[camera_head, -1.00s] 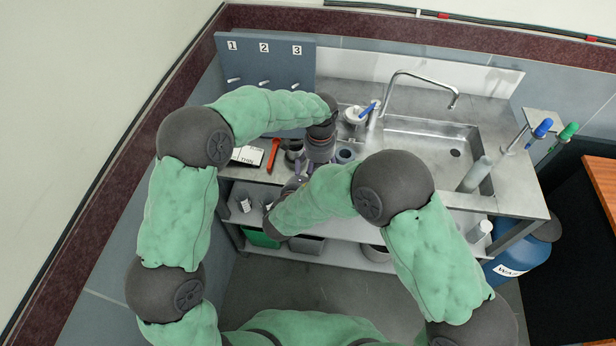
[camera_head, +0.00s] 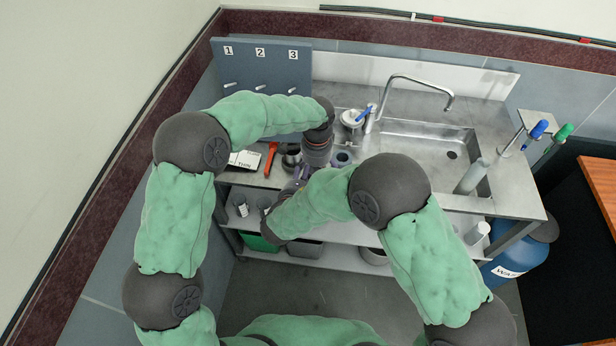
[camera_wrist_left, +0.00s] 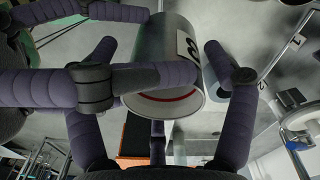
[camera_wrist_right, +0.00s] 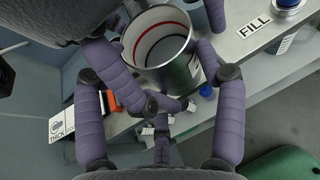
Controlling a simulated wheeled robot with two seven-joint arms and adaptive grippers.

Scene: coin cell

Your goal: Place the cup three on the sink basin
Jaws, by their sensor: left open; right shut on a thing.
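Cup three is a metal cup with a black 3 on a white label and a red line inside. It shows in the left wrist view (camera_wrist_left: 168,60) and, with its mouth in view, in the right wrist view (camera_wrist_right: 158,38). My right gripper (camera_head: 301,177) is shut on it; the arms mostly hide the cup in the head view. My left gripper (camera_wrist_left: 160,50) is open, its fingers spread on both sides of the cup, close to the right gripper's fingers. The steel sink basin (camera_head: 420,145) is right of both grippers, below the faucet.
A faucet (camera_head: 412,80) arches over the sink. A FILL label (camera_wrist_right: 254,27) marks the counter.

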